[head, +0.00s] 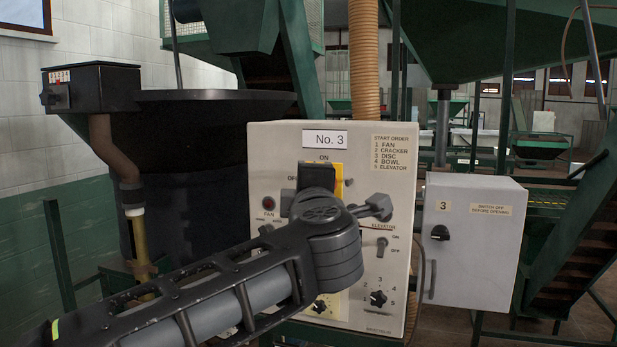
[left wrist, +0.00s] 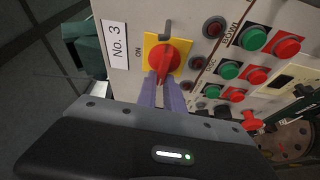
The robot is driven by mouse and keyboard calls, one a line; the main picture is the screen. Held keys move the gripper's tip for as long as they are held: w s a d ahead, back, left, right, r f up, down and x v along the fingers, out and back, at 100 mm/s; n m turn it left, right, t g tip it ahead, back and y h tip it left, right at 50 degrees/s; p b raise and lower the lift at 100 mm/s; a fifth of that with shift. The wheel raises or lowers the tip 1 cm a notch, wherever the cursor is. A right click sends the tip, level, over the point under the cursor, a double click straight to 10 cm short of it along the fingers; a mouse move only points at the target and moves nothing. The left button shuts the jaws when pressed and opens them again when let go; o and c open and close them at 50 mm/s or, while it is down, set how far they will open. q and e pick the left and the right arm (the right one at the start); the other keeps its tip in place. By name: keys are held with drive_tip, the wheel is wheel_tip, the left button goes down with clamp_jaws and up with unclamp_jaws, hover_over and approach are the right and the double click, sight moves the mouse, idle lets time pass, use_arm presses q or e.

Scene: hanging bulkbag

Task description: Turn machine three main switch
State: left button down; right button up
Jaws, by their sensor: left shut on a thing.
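The No. 3 control panel (head: 370,215) is a pale box with a "No. 3" label at the top. Its main switch has a yellow plate (head: 338,175), with ON above and OFF at the left in the head view. The red knob (left wrist: 165,56) shows in the left wrist view, its grip bar lying crosswise to the ON direction and pointing toward my fingers. My left gripper (left wrist: 162,82) is shut on this bar. In the head view, my left arm and wrist hide the knob and fingertips. My right gripper is not in view.
Green and red push buttons (left wrist: 252,38) sit close to the switch. An elevator toggle (head: 382,247) and rotary dial (head: 378,298) are lower on the panel. A grey switch box (head: 475,240) stands at the right, a black bowl (head: 215,130) at the left.

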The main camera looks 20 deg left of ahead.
use_arm(q)
drive_tip(key=shift+f+n, duration=0.1)
drive_tip(key=shift+n, duration=0.3)
drive_tip(key=c, duration=1.5)
unclamp_jaws()
drive_tip(key=shift+o, duration=0.2)
drive_tip(key=shift+s, duration=0.1)
drive_tip(key=b+v, duration=0.2)
drive_tip(key=v, duration=0.5)
drive_tip(key=shift+s, duration=0.35)
drive_tip(key=shift+d, duration=0.1)
